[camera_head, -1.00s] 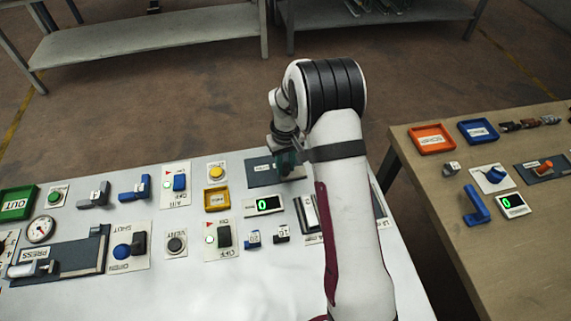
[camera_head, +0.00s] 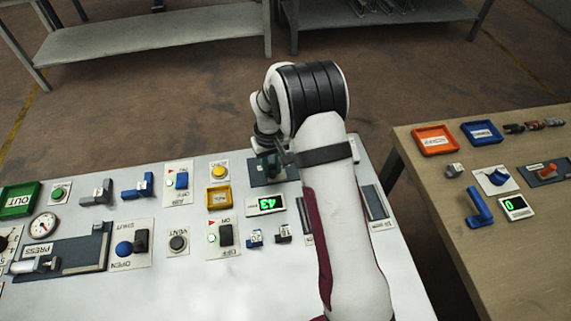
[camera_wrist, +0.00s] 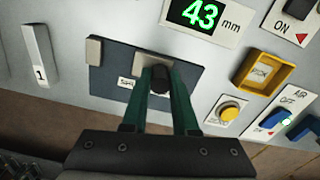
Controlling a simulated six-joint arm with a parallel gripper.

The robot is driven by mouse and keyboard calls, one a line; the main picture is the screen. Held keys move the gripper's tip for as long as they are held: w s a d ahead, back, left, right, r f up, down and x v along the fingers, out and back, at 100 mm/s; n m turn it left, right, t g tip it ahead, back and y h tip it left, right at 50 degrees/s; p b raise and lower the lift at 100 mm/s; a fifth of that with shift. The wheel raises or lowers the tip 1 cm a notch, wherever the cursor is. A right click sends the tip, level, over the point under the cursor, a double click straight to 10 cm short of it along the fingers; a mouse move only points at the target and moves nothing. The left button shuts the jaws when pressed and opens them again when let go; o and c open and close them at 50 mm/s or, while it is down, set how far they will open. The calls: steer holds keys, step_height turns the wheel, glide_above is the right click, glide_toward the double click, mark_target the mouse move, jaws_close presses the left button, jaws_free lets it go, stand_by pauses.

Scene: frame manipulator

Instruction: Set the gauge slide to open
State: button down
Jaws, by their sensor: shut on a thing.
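The gauge slide is a light block with a dark knob (camera_wrist: 160,77) on a dark blue-grey plate (camera_wrist: 190,78). A fixed beige block (camera_wrist: 93,51) stands at the plate's left end in the wrist view, with a clear gap between it and the slide. My gripper (camera_wrist: 158,84) is shut on the dark knob, a green finger on each side. The plate also shows in the head view (camera_head: 258,179), partly hidden by my gripper (camera_head: 270,168). The gauge display (camera_wrist: 205,14) reads 43 mm; it also shows in the head view (camera_head: 265,205).
In the wrist view, a yellow tray (camera_wrist: 262,70), a yellow button (camera_wrist: 228,111) and a blue AIR switch (camera_wrist: 274,117) lie right of the plate. A block marked 1 (camera_wrist: 39,55) is at the left. A second bench (camera_head: 430,185) stands at the right.

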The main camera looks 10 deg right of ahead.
steer(key=shift+a, duration=0.8)
steer(key=c, duration=0.7)
jaws_free()
steer(key=shift+d, duration=0.1)
step_height(320, 180, up, 16)
steer(key=shift+f, duration=0.1)
